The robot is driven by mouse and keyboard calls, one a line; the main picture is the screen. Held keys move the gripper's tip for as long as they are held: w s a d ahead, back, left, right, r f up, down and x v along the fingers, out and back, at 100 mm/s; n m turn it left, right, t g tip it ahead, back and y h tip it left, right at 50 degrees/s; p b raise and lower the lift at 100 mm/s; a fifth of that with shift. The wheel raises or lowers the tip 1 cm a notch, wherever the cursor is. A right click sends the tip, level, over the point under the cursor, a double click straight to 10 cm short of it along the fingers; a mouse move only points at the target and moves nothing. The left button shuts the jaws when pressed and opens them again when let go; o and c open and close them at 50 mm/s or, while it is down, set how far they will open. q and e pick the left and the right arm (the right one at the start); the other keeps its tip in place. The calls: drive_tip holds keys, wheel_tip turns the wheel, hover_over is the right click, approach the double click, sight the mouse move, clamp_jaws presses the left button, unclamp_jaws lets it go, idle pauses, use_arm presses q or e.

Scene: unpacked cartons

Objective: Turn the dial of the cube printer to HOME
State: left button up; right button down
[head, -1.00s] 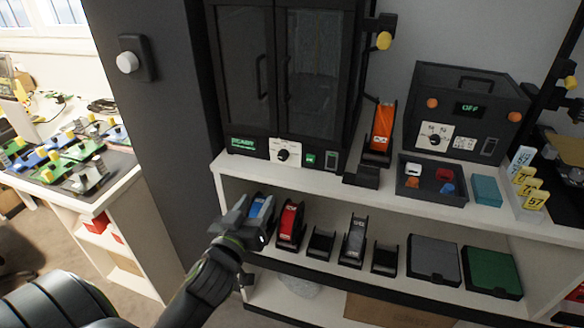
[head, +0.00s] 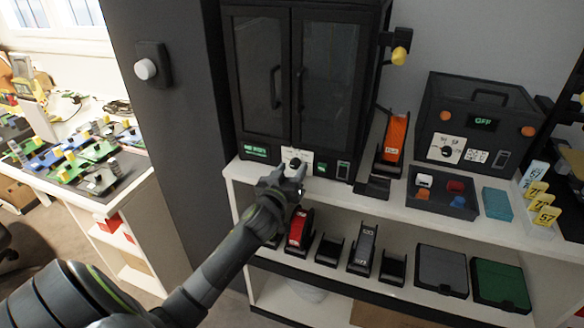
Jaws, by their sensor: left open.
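The cube printer looks to be the tall black cabinet (head: 262,85) with two glass doors, standing on the upper shelf. Its dial (head: 294,163), a dark knob on a white label plate, is low on the front panel, left of a small green button. A small green display (head: 256,152) glows at the panel's left; I cannot read it surely. My left gripper (head: 287,177) is open and empty, just in front of and below the dial, its fingers pointing up at it. It partly covers the label plate. I cannot tell whether it touches the dial. My right gripper is not in view.
A black box (head: 460,110) with an OFF display and its own dial stands at right. The lower shelf holds spools, including a red one (head: 299,230), and lidded boxes.

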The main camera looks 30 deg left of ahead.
use_arm(q)
drive_tip(key=shift+w+a, duration=0.15)
drive_tip(key=shift+w, duration=0.25)
drive_tip(key=c, duration=1)
